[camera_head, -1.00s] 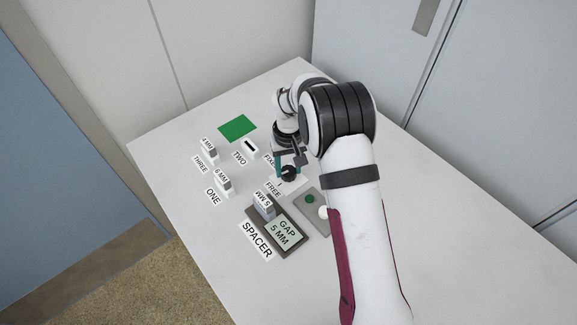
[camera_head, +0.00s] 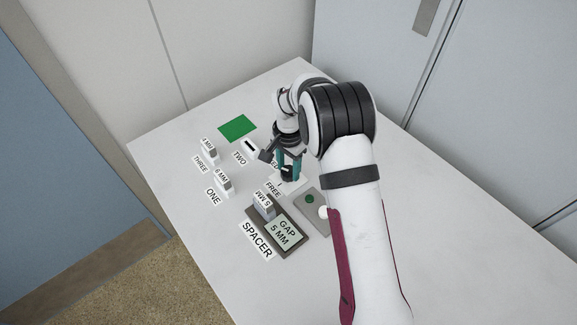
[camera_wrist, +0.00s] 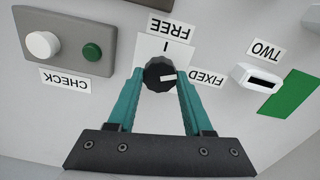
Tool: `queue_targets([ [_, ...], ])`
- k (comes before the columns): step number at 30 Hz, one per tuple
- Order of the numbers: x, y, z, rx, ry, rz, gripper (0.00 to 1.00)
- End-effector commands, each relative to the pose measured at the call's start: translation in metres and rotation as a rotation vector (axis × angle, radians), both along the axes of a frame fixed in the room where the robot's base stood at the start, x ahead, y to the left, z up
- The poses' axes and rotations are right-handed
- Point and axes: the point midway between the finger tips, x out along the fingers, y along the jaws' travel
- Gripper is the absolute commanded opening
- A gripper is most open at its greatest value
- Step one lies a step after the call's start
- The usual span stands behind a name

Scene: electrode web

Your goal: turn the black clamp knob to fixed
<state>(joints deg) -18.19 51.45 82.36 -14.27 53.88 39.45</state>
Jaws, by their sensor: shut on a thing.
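The black clamp knob (camera_wrist: 158,72) sits on a white plate between my teal fingers in the wrist view. Its white pointer mark is turned to the right, toward the FIXED label (camera_wrist: 207,77), and away from the FREE label (camera_wrist: 171,29) and its tick. My gripper (camera_wrist: 161,80) is shut on the knob, one finger on each side. In the head view my gripper (camera_head: 288,176) points down over the knob, which is mostly hidden by the fingers. The FIXED label is partly covered there.
The CHECK box (camera_wrist: 68,36) with a white button and green lamp is beside the knob. A gap display (camera_head: 283,233) reads 5 MM, with a spacer block (camera_head: 264,208) beside it. Slot TWO (camera_head: 250,149) and a green patch (camera_head: 237,128) lie behind left. The table's right side is clear.

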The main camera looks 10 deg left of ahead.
Motion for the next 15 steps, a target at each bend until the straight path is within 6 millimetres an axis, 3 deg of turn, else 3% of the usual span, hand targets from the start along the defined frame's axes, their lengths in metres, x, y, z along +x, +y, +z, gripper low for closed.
queue_targets([
  [15,0.0001,0.0001,0.0008,0.000,0.000,-0.356,0.00],
])
